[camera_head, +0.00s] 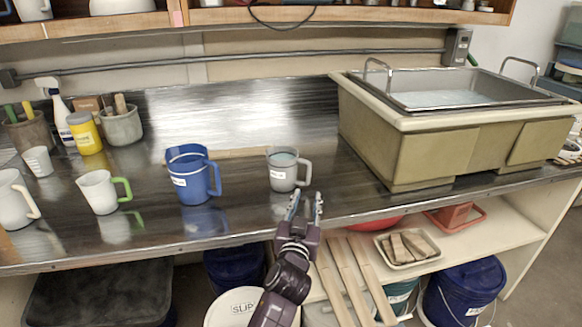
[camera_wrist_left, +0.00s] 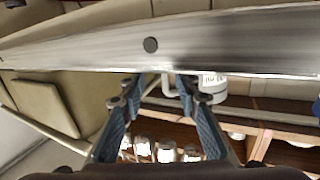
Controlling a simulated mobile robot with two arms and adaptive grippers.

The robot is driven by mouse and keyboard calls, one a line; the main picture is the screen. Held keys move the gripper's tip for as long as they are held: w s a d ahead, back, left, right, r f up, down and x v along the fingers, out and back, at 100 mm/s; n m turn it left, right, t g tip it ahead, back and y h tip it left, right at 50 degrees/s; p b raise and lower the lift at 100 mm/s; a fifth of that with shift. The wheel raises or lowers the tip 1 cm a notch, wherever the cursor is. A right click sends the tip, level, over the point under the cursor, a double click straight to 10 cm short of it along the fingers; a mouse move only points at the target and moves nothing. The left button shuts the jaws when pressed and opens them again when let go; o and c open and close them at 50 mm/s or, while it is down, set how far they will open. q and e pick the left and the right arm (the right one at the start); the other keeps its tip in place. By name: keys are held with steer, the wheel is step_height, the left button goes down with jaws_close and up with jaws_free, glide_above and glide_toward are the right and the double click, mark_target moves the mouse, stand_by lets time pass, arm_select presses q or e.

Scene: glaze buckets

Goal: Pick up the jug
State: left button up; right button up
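Several jugs stand on the counter. The nearest to my left gripper (camera_head: 306,203) is a pale grey jug (camera_head: 281,172) with a label and a handle on its right. To its left stand a blue jug (camera_head: 187,180), a white jug with a green handle (camera_head: 98,194) and a white jug (camera_head: 10,205) at the left edge. In the wrist view, a pale labelled jug (camera_wrist_left: 213,86) shows partly beyond the fingers (camera_wrist_left: 155,84). My right gripper is not seen.
A large sink-like tub (camera_head: 440,148) stands on the counter at the right. A spray bottle (camera_head: 61,117) and a yellow jar (camera_head: 85,134) stand at the back left. Below, a shelf holds a tray of blocks (camera_head: 410,268); buckets are underneath.

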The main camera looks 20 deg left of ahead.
mark_target(308, 179)
arm_select(q)
steer(key=shift+w+a, duration=0.1)
steer(key=shift+w, duration=0.35)
steer(key=shift+w+a+r, duration=0.25)
steer(key=shift+w+r, duration=0.05)
steer(key=shift+w, duration=0.2)
steer(key=shift+w+a+r, duration=0.2)
steer(key=shift+w+r, duration=0.05)
steer(key=shift+w, duration=0.2)
steer(key=w, duration=0.1)
steer(key=w+b, duration=0.1)
steer(key=shift+w+a+f, duration=0.25)
steer(key=shift+w+a, duration=0.1)
steer(key=shift+a, duration=0.05)
steer(key=shift+w, duration=0.35)
steer(key=shift+w+r, duration=0.1)
steer(key=shift+r, duration=0.05)
jaws_close()
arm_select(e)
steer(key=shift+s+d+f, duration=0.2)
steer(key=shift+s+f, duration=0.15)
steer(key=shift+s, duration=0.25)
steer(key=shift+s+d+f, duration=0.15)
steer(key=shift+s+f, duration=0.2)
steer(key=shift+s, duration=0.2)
arm_select(q)
steer(key=shift+r, duration=0.15)
